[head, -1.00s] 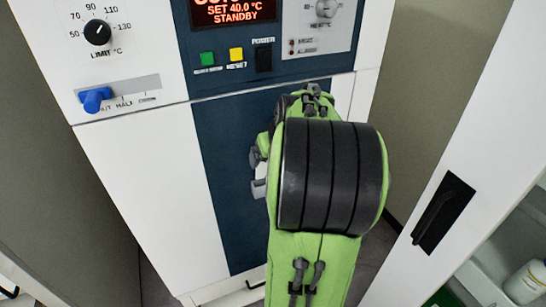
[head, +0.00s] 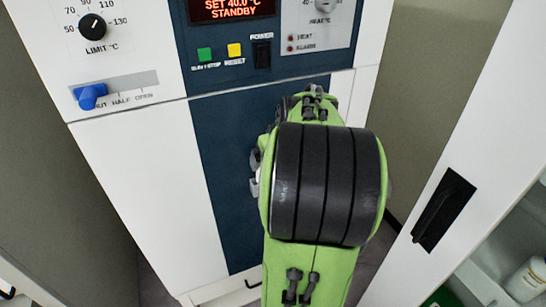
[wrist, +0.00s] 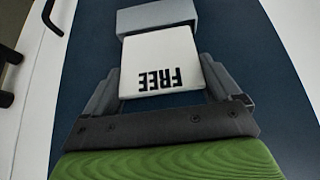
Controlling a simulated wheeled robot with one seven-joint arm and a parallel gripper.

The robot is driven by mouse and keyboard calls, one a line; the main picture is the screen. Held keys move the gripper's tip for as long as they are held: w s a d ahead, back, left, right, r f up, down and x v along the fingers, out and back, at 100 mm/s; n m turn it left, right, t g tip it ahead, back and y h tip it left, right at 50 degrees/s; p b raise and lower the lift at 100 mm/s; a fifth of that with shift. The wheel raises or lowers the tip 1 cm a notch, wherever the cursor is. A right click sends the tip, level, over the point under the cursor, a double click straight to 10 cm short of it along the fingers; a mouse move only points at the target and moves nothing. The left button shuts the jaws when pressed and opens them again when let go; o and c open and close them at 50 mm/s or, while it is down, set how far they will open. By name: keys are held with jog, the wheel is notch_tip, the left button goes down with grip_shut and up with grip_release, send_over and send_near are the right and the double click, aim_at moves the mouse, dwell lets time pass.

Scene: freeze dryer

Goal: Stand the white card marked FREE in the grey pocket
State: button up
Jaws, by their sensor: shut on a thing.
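The white card marked FREE (wrist: 160,52) is between the two grey fingers of my gripper (wrist: 161,82) in the wrist view, its lettering upside down in the picture. My gripper is shut on it. The grey pocket (wrist: 157,17) is just beyond the card's far edge, on the dark blue panel. The card's far edge meets or overlaps the pocket's near edge in the picture; I cannot tell whether any of it is inside. In the head view my green arm hides the card and the pocket.
The freeze dryer's dark blue panel (head: 228,200) lies behind my arm, with controls above and a blue lever (head: 90,96) at left. An open white door with a black handle (head: 443,210) stands at right. A white bottle (head: 527,280) shows at the lower right.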

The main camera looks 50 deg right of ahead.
jog(key=shift+w+d+f+b, duration=0.1)
jog(key=shift+w+f+b, duration=0.1)
jog(key=shift+f+b, duration=0.75)
jog(key=shift+w+d+f+b, duration=0.15)
jog(key=shift+f+b, duration=0.6)
jog(key=shift+f, duration=0.4)
jog(key=shift+a, duration=0.1)
jog(key=o, duration=1)
jog(key=shift+r, duration=0.1)
jog(key=p+v, duration=0.4)
jog(key=v, duration=0.3)
